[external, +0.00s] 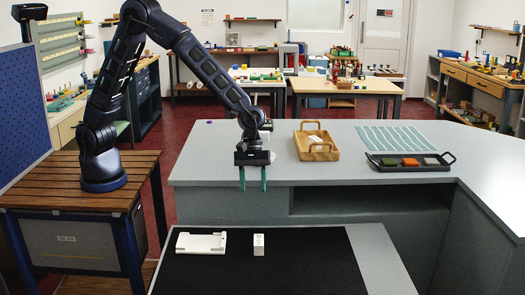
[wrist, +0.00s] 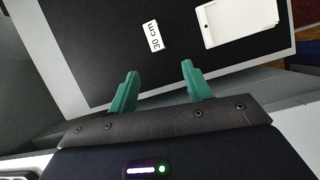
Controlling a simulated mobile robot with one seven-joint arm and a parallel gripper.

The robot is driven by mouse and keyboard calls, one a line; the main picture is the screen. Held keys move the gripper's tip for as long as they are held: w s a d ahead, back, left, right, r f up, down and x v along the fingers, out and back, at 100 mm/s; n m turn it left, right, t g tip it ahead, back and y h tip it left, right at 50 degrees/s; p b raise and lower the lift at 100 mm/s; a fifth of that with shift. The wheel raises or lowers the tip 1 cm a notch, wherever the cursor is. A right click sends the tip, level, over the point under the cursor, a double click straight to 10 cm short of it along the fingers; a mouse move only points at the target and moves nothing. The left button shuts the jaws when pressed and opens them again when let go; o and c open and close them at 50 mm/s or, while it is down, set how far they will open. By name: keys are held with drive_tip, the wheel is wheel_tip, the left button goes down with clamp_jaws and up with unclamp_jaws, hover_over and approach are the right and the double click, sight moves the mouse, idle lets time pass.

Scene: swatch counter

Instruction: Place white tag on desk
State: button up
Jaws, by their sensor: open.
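A small white block-like tag (external: 259,248) stands on the black mat of the low front desk (external: 385,262). In the wrist view the tag (wrist: 153,36) reads "30 cm". My gripper (external: 253,187) hangs with green fingers pointing down in front of the grey counter's front edge, above and behind the tag. Its fingers are apart and nothing is between them. In the wrist view the gripper (wrist: 158,72) has the tag beyond its fingertips, apart from them.
A flat white holder (external: 201,243) lies left of the tag. On the grey counter (external: 230,132) are a wooden tray (external: 302,152) with a white item inside, a striped mat (external: 391,136) and a black tray (external: 385,166) with coloured blocks. The mat right of the tag is clear.

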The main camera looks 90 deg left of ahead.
drive_tip(key=s+a+r+m+t+y, duration=0.1)
drive_tip(key=s+a+r+m, duration=0.3)
drive_tip(key=s+a+r, duration=0.5)
drive_tip(key=s+a+r+m+t, duration=0.1)
drive_tip(key=s+a+r+m, duration=0.3)
drive_tip(key=s+a+r, duration=0.6)
drive_tip(key=s+a+r+m+y, duration=0.1)
drive_tip(key=s+a+m, duration=0.1)
drive_tip(key=s, duration=0.4)
drive_tip(key=s+a+r+m+t+y, duration=0.1)
drive_tip(key=s+a+r+m, duration=0.1)
drive_tip(key=s, duration=0.5)
drive_tip(key=s+a+r+m+t+y, duration=0.1)
drive_tip(key=s+a+m, duration=0.3)
drive_tip(key=s, duration=0.3)
drive_tip(key=shift+s+a+r, duration=0.2)
drive_tip(key=shift+a+r, duration=0.15)
drive_tip(key=shift+a, duration=0.3)
